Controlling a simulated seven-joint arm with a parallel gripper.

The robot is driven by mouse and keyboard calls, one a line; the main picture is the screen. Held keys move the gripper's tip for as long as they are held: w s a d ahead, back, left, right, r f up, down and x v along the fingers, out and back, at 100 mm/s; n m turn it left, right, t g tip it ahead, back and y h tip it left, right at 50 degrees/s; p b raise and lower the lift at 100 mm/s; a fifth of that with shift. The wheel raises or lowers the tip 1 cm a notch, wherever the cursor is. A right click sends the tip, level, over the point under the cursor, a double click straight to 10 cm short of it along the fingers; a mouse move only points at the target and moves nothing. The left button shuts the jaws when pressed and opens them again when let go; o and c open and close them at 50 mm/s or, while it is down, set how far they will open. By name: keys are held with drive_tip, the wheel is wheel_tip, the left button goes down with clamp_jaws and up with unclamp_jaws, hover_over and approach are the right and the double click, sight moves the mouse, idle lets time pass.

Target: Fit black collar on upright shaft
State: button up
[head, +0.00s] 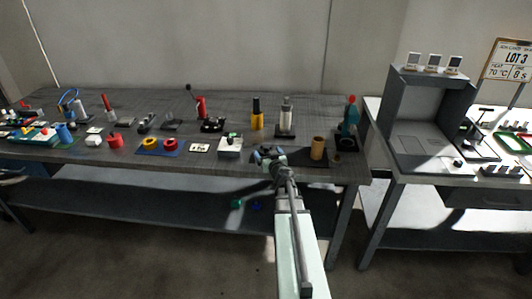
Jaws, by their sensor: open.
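My gripper (267,155) is open over the front edge of the dark table, near its right part. Its fingers are small in this view, and I see nothing held between them. A pale upright shaft-like piece (286,114) stands on a dark base behind my gripper, slightly to its right. A black rounded piece (211,125) lies farther left, beside a red upright object. Another dark piece (346,143) sits at the right end, below a teal bottle. I cannot tell which dark piece is the collar, as they are too small.
A tan cylinder (318,148) stands close to the right of my gripper. A white box (230,145) and a yellow bottle (257,113) stand to its left. Red and yellow rings (169,142) lie on a blue mat. A grey booth (430,120) stands on the right table.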

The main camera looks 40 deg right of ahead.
drive_tip(key=shift+w+d, duration=0.15)
drive_tip(key=shift+w, duration=0.2)
drive_tip(key=c, duration=1.4)
drive_tip(key=shift+o, duration=0.2)
